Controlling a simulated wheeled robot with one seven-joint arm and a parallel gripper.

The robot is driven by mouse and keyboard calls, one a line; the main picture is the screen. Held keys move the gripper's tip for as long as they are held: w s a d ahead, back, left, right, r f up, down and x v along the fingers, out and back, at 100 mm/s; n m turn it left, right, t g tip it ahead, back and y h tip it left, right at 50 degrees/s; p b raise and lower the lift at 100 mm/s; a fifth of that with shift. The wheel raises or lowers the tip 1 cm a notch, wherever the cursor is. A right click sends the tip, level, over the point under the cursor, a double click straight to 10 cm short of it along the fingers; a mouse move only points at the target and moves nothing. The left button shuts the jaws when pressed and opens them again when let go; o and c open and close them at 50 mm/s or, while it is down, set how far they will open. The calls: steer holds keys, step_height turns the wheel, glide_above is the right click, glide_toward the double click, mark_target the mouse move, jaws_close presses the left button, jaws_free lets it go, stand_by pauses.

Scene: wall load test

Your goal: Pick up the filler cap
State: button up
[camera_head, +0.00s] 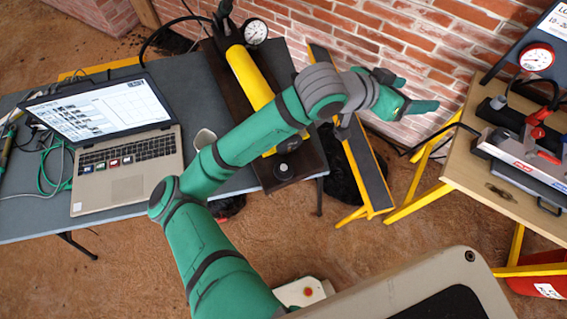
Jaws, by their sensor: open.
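A small round dark cap with a pale top (283,170) sits on the near end of the dark board (308,158), by the front edge of the grey table. It looks like the filler cap, but it is too small to be sure. The yellow hand pump (250,78) lies along the same board, partly hidden by my green arm. My gripper (418,93) is open and empty, in the air in front of the brick wall, well right of the cap and farther back.
A laptop (125,150) and a white cup (205,138) stand on the grey table (30,220). A yellow-edged beam (366,170) leans between the tables. Bare floor lies in front.

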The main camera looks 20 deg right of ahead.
steer(key=a+f+y, duration=0.3)
steer(key=a+f, duration=0.1)
steer(key=f, duration=0.1)
steer(key=n+y, duration=0.2)
steer(key=y, duration=0.8)
glide_toward(285, 166)
step_height(285, 166, down, 10)
steer(key=shift+w+d+r, duration=0.1)
steer(key=shift+d+r, duration=0.05)
steer(key=shift+r, duration=0.05)
steer(key=c, duration=1.1)
